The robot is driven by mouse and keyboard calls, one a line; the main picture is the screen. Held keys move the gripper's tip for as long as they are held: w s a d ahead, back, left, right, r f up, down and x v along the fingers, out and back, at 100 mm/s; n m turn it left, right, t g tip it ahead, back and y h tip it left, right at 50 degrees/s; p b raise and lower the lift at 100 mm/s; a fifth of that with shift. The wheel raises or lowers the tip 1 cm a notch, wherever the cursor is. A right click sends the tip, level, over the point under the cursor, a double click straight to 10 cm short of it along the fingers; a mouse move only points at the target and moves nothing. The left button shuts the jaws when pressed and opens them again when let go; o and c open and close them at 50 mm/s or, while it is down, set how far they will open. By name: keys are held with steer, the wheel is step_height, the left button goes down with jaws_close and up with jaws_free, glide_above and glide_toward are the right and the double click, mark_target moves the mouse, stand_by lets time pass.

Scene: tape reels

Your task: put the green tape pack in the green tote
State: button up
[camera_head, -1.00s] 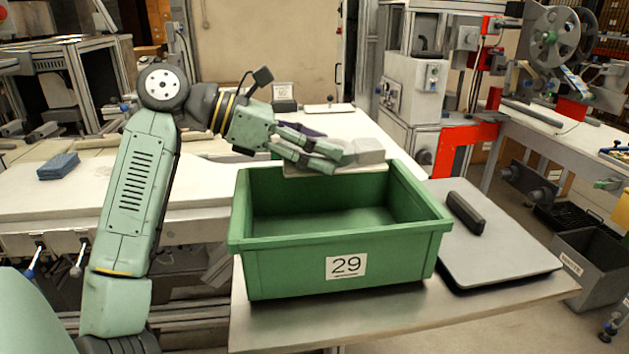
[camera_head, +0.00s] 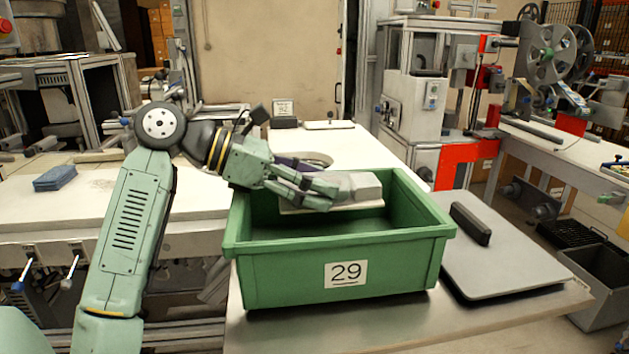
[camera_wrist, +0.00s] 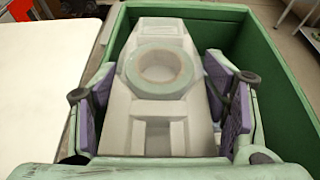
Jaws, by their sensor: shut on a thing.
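The green tote (camera_head: 345,246), labelled 29, stands on the front table, open and with a bare floor in the part I see. My gripper (camera_head: 326,190) is over its rear left part, shut on the green tape pack (camera_head: 358,187). In the wrist view the pack (camera_wrist: 160,85) is a pale tray with a pale green tape ring, between the purple pads of my gripper (camera_wrist: 165,105). The tote's wall (camera_wrist: 275,80) shows around the pack's right side and far end. The pack's underside and its height over the tote floor are hidden.
A grey flat board (camera_head: 510,250) with a black bar (camera_head: 470,224) lies right of the tote. A white table (camera_head: 345,145) extends behind it. A blue stack (camera_head: 55,178) lies on the left bench. A machine with reels (camera_head: 550,55) stands at the back right.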

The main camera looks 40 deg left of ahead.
steer(key=shift+f, duration=0.2)
steer(key=o, duration=1.3)
steer(key=shift+r, duration=0.1)
steer(key=shift+r, duration=0.25)
steer(key=shift+r+p, duration=0.55)
steer(key=shift+p, duration=0.25)
steer(key=b+v, duration=0.1)
steer(key=v, duration=1.1)
steer(key=shift+f+b, duration=0.2)
steer(key=shift+b, duration=0.2)
